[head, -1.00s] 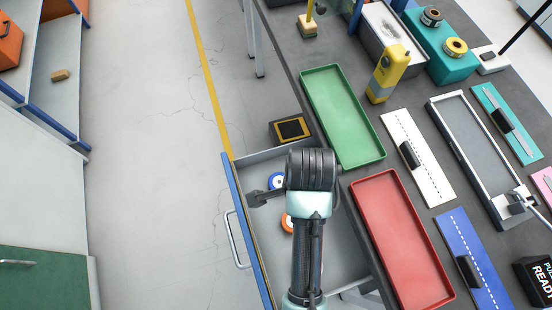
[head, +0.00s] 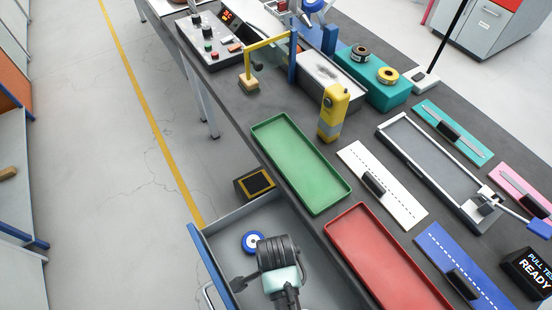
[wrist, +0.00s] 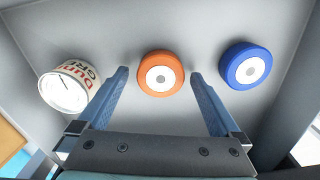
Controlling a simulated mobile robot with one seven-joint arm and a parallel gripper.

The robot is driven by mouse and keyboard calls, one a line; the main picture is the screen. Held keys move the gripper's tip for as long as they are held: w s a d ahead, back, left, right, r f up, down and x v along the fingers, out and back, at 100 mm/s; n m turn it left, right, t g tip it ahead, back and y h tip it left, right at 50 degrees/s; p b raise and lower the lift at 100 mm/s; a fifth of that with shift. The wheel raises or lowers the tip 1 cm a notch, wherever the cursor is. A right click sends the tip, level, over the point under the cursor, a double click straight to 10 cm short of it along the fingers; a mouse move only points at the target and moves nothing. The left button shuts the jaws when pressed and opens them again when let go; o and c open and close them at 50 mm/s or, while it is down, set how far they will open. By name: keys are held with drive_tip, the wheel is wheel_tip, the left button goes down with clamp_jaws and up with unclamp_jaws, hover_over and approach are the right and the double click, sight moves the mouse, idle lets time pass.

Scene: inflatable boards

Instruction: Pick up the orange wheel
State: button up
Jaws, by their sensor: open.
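The orange wheel (wrist: 160,73) has a white hub and lies in the open drawer (head: 222,237). In the wrist view it sits between and just beyond the tips of my gripper (wrist: 157,75). The gripper is open and empty, its two blue fingers spread to either side of the wheel. In the head view my arm hides the orange wheel and the fingertips. A blue wheel (wrist: 246,65) with a white hub lies to the right of it in the wrist view, and it also shows in the head view (head: 253,242).
A white can with red lettering (wrist: 69,87) lies left of the left finger in the wrist view. The drawer walls surround these things. A green tray (head: 300,163) and a red tray (head: 385,260) sit on the bench beside the drawer. A black-and-yellow box (head: 255,183) is behind the drawer.

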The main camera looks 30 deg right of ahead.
drive_tip(key=shift+f, duration=0.35)
drive_tip(key=c, duration=1.4)
